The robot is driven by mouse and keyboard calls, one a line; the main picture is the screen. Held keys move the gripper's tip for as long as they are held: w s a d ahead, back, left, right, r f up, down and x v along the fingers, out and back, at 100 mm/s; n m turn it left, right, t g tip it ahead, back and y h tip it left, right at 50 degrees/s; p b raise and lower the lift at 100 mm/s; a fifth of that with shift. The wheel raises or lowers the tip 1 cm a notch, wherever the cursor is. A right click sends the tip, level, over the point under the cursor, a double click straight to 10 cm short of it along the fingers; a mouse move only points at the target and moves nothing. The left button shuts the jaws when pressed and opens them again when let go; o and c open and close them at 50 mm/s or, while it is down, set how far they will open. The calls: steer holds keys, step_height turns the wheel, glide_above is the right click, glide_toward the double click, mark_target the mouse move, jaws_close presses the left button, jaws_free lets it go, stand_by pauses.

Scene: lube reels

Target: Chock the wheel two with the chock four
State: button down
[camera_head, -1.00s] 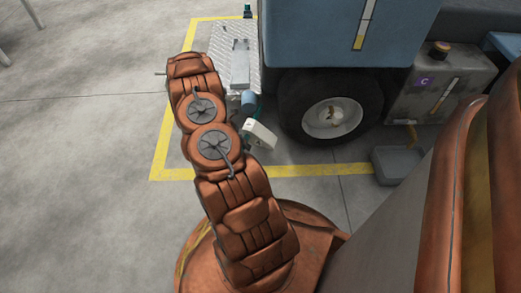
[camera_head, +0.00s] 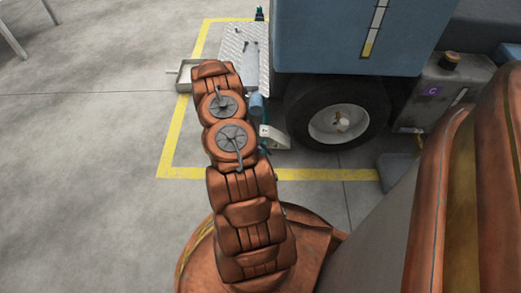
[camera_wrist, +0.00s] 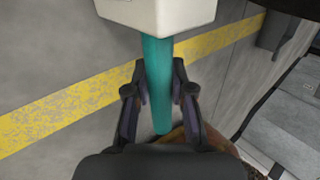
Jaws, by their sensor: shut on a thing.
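The pale, off-white chock (camera_head: 275,138) is low beside the left side of the dark tyre with a white rim (camera_head: 338,122); the head view does not clearly show whether they touch. In the wrist view the chock's pale block (camera_wrist: 157,14) is at the top, with a teal handle (camera_wrist: 158,75) running down from it. My gripper (camera_wrist: 160,92) is shut on that handle, a finger on each side. In the head view my arm hides most of the gripper. No number is readable on wheel or chock.
The blue vehicle body (camera_head: 345,40) overhangs the wheel. A metal tread plate (camera_head: 236,42) is left of it, with a shallow grey tray (camera_head: 184,78) beside my arm. A grey box with a purple tag (camera_head: 432,88) stands right. Yellow lines (camera_head: 172,140) mark the floor; open floor lies left.

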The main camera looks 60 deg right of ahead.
steer(key=shift+s+d, duration=0.1)
steer(key=shift+d, duration=0.2)
steer(key=shift+w+a+f+b+x, duration=0.1)
steer(key=shift+w+b+x, duration=0.05)
steer(key=shift+b+x, duration=0.55)
steer(key=shift+w+a+f+b+x, duration=0.1)
steer(key=shift+b+x, duration=0.45)
steer(key=shift+x, duration=0.35)
steer(key=shift+w+f+b+x, duration=0.15)
steer(key=shift+b+x, duration=0.45)
steer(key=shift+x, duration=0.2)
steer(key=shift+s+r, duration=0.15)
steer(key=shift+s, duration=0.05)
steer(key=shift+s+d+p, duration=0.3)
steer(key=shift+s+d, duration=0.15)
steer(key=shift+s, duration=0.55)
steer(key=shift+s+d+p, duration=0.35)
steer(key=shift+s+d, duration=0.15)
steer(key=shift+s, duration=0.45)
steer(key=shift+s+d+p, duration=0.3)
steer(key=shift+s+d, duration=0.15)
steer(key=shift+s, duration=0.55)
steer(key=c, duration=0.9)
jaws_free()
